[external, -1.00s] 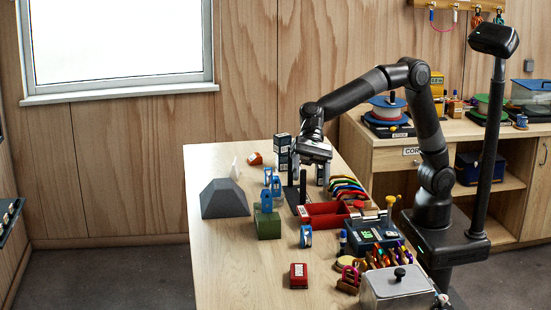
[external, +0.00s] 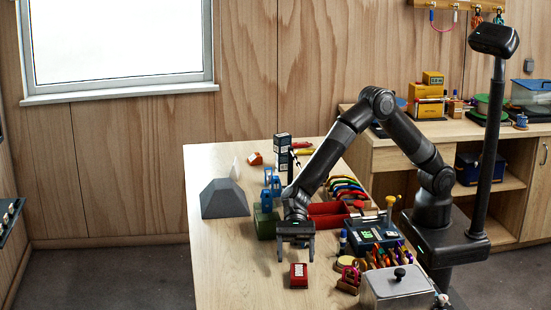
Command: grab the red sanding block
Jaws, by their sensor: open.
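The red sanding block (external: 299,276) is a small red block with a pale label on top. It lies on the wooden table (external: 225,270) near the front, clear of other things. My gripper (external: 296,256) points down, its two fingers apart and empty. In the picture it is just above and behind the sanding block; the exact height gap is hard to tell.
A green block (external: 266,223) with a blue device on it and a dark grey wedge-like volume (external: 224,199) stand to the left. A red tray (external: 327,214) lies behind right. Right of the block are a rack of coloured carabiners (external: 381,257) and a grey lidded box (external: 397,288).

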